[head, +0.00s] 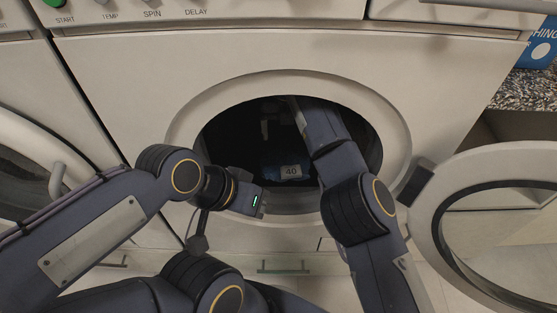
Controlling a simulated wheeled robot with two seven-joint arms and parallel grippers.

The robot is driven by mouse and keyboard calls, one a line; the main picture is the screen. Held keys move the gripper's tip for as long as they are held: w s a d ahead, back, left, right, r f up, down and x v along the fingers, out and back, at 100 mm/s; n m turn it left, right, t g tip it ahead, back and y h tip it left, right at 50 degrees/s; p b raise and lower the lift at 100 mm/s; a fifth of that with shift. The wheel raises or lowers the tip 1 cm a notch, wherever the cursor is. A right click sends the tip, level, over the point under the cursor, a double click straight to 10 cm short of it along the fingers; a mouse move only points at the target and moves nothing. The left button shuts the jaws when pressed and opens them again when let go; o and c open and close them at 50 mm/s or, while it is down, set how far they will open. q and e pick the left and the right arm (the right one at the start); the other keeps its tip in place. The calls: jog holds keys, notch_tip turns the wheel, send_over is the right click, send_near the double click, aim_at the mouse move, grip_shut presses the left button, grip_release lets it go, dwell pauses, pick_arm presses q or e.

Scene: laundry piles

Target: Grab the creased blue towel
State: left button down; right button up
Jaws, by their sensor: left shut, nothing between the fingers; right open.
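A dark blue item (270,171) lies low inside the dark drum, with a white tag reading "40" (291,171) on it. It may be the blue towel, but the shadow hides its creases and full shape. My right arm reaches through the round opening into the drum. My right gripper (268,129) is faint in the shadow, open, above and behind the blue item as seen here; whether they touch is unclear. My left gripper (262,204) is shut and empty in front of the lower left rim of the opening.
The washer (110,75) has a round opening with a pale rim (398,140). Its open door (432,200) stands at the right. Another round door (30,140) is at the far left. A speckled counter (525,90) with a blue box (541,45) is at the upper right.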

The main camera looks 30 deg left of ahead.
aim_at(285, 154)
notch_tip(285, 154, down, 8)
jog(key=b, duration=0.6)
jog(key=shift+r+b, duration=0.2)
jog(key=shift+b, duration=0.1)
jog(key=shift+r, duration=0.15)
jog(key=c, duration=1.5)
